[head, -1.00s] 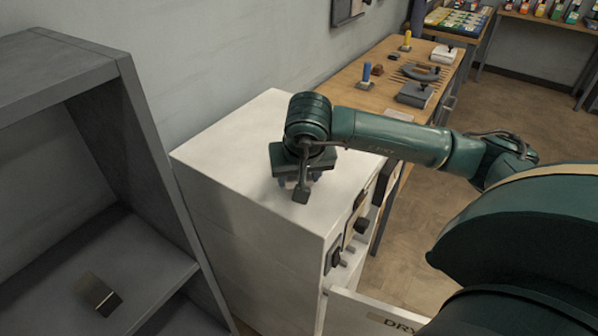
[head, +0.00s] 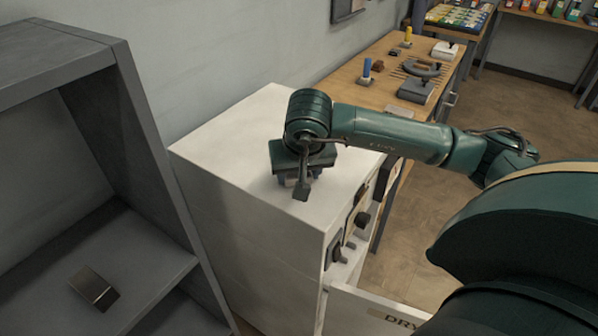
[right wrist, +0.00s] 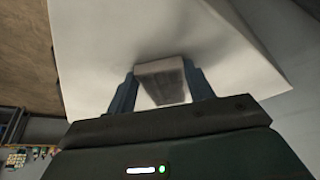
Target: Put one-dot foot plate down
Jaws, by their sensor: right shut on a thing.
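My right gripper (head: 291,180) points down just over the top of the white cabinet (head: 225,140). In the right wrist view it is shut on a small pale grey block-like plate (right wrist: 160,80), held between its two blue-grey fingers. I take this for the foot plate; no dot shows on it. The plate is very close to the white top; I cannot tell whether it touches. In the head view my gripper mostly hides it. My left gripper is not in view.
A dark shelf unit (head: 150,165) stands at left, with a small metallic plate (head: 94,288) on its board. An open drawer (head: 375,312) marked "DRY" juts from the cabinet front. A wooden bench (head: 385,82) with tools stands behind. The cabinet top around my gripper is clear.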

